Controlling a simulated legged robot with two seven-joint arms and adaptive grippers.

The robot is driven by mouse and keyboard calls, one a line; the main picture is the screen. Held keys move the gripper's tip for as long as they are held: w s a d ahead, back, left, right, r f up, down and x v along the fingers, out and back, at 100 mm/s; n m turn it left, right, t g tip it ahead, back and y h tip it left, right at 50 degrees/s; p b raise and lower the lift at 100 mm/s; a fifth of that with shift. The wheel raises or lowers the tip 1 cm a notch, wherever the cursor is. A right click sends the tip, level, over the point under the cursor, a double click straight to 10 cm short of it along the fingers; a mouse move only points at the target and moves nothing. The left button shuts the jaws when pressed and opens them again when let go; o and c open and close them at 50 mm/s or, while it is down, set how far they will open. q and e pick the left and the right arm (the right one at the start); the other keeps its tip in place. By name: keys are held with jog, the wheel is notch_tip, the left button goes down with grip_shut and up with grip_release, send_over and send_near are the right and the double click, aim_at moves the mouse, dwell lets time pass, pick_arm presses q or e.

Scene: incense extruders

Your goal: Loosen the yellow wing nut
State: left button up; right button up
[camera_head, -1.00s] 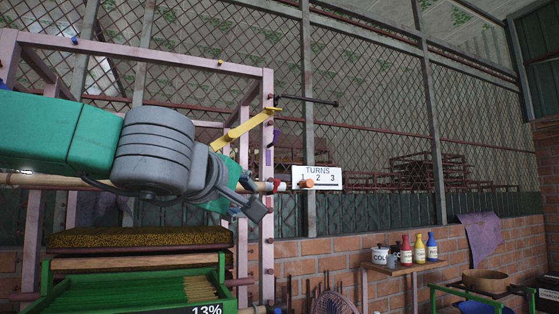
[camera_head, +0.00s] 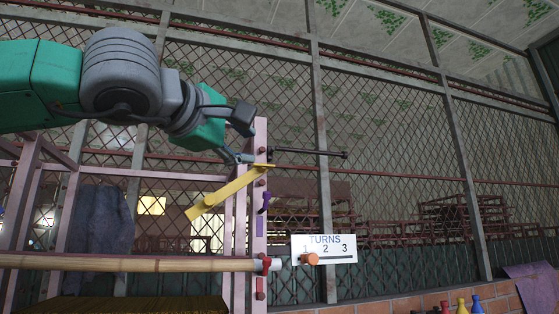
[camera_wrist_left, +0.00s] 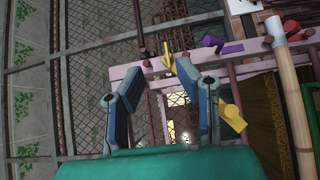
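The yellow wing nut (camera_head: 265,167) sits near the top of a pink post, where a black rod sticks out to the right. A yellow bar (camera_head: 218,194) slopes down to the left from it. My left gripper (camera_head: 243,135) is just above and left of the wing nut, its fingers apart with nothing between them. In the left wrist view the gripper (camera_wrist_left: 162,75) is open, and the wing nut (camera_wrist_left: 168,58) shows just beyond the fingertips, nearer the right finger. That finger partly hides the yellow bar (camera_wrist_left: 232,117). My right gripper is not in view.
A black rod (camera_head: 310,153) juts right from the post. Below are a purple piece (camera_head: 265,203), a bamboo pole (camera_head: 130,263) with a red and white end, an orange knob (camera_head: 310,259) and a "TURNS 1 2 3" sign (camera_head: 340,247). Wire mesh stands behind.

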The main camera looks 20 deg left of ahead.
aim_at(273, 166)
pick_arm(q)
jog(key=w+a, duration=0.1)
jog(key=w, duration=0.2)
jog(key=w+a+p, duration=0.1)
jog(key=w, duration=0.2)
jog(key=w+a+f, duration=0.1)
jog(key=w, duration=0.2)
jog(key=shift+w+a, duration=0.15)
jog(key=shift+a, duration=0.15)
jog(key=shift+w+d, duration=0.2)
jog(key=d, duration=0.1)
jog(key=w+d, duration=0.1)
jog(key=d, duration=0.1)
jog(key=w+d, duration=0.1)
jog(key=d, duration=0.1)
jog(key=shift+r+p, duration=0.15)
jog(key=shift+p, duration=0.15)
jog(key=shift+d, duration=0.1)
jog(key=shift+a, duration=0.3)
jog(key=shift+c, duration=0.4)
jog(key=shift+s+a, duration=0.2)
jog(key=shift+a, duration=0.85)
grip_shut()
jog(key=shift+a, duration=0.2)
jog(key=shift+s+d, duration=0.1)
jog(key=shift+d, duration=0.2)
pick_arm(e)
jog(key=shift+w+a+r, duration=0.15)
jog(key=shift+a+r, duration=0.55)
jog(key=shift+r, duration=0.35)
